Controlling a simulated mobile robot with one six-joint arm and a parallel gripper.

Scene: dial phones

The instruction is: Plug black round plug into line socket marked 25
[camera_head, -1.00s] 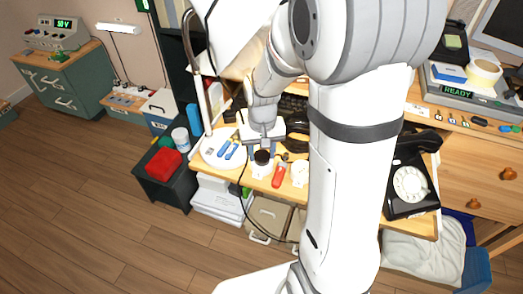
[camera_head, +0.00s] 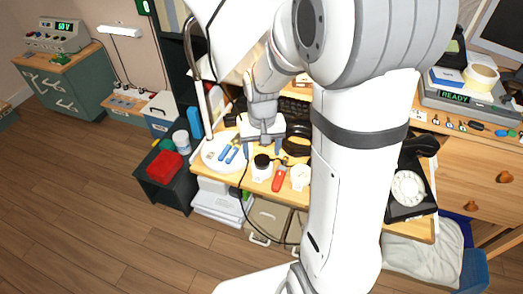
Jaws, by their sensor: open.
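My gripper (camera_head: 263,150) points down over the small wooden table at the centre, with its two fingers apart. Just below and in front of it is a black round piece (camera_head: 262,161), likely the plug, on top of a white cup-like holder (camera_head: 262,174). The gripper looks empty; whether the fingers touch the black piece cannot be told. A black cord (camera_head: 242,190) runs down over the table's front edge; its upper end is unclear. No socket marked 25 can be read at this size.
A red-handled tool (camera_head: 279,178) and a white round item (camera_head: 300,177) stand to the right. A white plate (camera_head: 211,158) with blue items lies left. A low socket box (camera_head: 126,102) stands by the left wall.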

